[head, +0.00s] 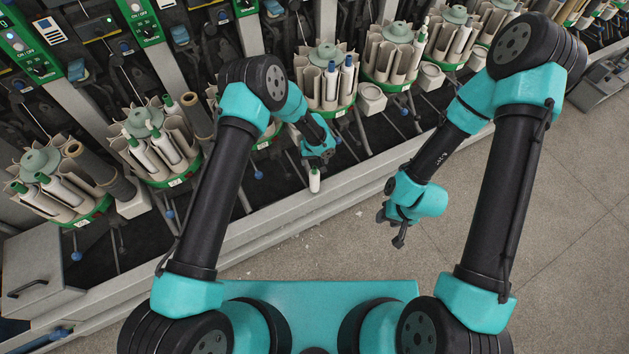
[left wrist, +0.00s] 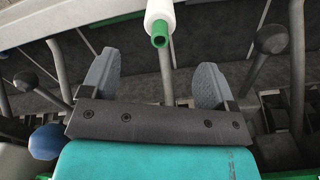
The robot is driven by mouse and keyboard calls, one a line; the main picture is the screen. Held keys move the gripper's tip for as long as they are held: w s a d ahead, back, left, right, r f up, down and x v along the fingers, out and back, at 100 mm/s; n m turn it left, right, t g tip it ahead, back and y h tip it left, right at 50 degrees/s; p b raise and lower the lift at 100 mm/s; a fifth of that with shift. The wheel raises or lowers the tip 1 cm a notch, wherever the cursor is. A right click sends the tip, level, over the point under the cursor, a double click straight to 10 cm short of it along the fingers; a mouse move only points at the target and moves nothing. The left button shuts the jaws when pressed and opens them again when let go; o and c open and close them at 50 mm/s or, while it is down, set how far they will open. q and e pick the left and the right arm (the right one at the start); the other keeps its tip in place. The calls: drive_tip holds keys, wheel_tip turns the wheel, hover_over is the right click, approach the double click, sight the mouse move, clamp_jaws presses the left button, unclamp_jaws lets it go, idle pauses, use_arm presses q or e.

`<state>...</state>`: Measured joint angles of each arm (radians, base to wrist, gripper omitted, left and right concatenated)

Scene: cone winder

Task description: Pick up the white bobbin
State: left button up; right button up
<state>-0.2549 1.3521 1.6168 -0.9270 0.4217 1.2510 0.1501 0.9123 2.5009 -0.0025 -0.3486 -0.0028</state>
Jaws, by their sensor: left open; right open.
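A white bobbin (head: 315,183) with a green tip shows in the head view just below my left gripper (head: 318,157), near the front ledge of the machine. The same bobbin also shows in the left wrist view (left wrist: 160,14), at the top centre, with its green end towards me. It lies beyond the fingertips of my left gripper (left wrist: 155,78), roughly in line with the gap between them. The fingers are apart with nothing between them. My right gripper (head: 396,224) is open and empty over the floor at the right. What supports the bobbin's far end is hard to tell.
Round magazines with white bobbins stand along the machine, one at the left (head: 160,140) and one behind my left gripper (head: 330,75). Dark levers with knobs (left wrist: 270,40) flank the bobbin. The grey ledge (head: 265,222) runs along the front. The floor (head: 560,200) at the right is clear.

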sight(315, 172)
use_arm(q)
drive_tip(key=shift+f, duration=2.25)
drive_tip(key=shift+f, duration=2.6)
drive_tip(key=c, duration=0.9)
drive_tip(key=shift+r, duration=0.15)
